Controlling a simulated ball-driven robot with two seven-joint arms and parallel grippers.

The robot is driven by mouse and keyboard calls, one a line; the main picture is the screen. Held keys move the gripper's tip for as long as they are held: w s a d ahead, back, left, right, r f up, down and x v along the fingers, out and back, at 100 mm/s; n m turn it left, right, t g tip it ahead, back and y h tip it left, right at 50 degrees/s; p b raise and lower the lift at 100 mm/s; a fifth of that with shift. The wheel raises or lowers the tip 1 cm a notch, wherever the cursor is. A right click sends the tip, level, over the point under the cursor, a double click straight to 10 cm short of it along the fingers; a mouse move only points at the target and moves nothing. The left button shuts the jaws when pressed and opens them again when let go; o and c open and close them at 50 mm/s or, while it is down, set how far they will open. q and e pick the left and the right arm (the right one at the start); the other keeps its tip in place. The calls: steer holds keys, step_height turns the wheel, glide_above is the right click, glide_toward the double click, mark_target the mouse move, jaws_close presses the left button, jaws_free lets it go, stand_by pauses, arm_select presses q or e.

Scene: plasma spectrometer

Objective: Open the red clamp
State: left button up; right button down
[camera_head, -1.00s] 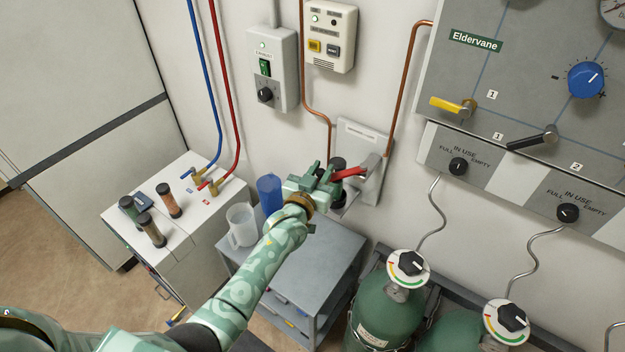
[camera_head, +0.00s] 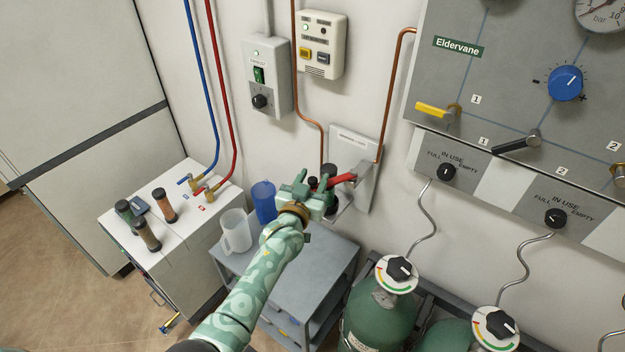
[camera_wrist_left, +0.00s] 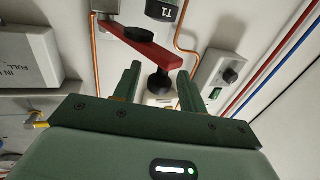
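The red clamp (camera_head: 343,181) is a red bar on a grey wall plate (camera_head: 367,152), partly hidden behind my left gripper (camera_head: 308,183) in the head view. In the left wrist view the red bar (camera_wrist_left: 140,43) slants from upper left to the middle, just beyond the fingertips. A black knob (camera_wrist_left: 159,82) hangs below the bar's right end and shows between the fingers. My left gripper (camera_wrist_left: 157,78) is open, with one finger to each side of this knob. I cannot tell whether it touches the clamp. My right gripper is not in view.
A grey cart (camera_head: 315,262) stands below the clamp, with a clear jug (camera_head: 235,232) and a blue cup (camera_head: 263,201) beside my arm. Green gas cylinders (camera_head: 378,322) stand to the right. Copper pipes (camera_head: 390,95) run along the wall by the plate.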

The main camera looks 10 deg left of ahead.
arm_select(q)
steer(key=s+a+p, duration=0.2)
steer(key=s+p, duration=0.7)
steer(key=s, duration=0.7)
steer(key=shift+s+p, duration=0.15)
steer(key=shift+p, duration=0.25)
steer(key=shift+d, duration=0.1)
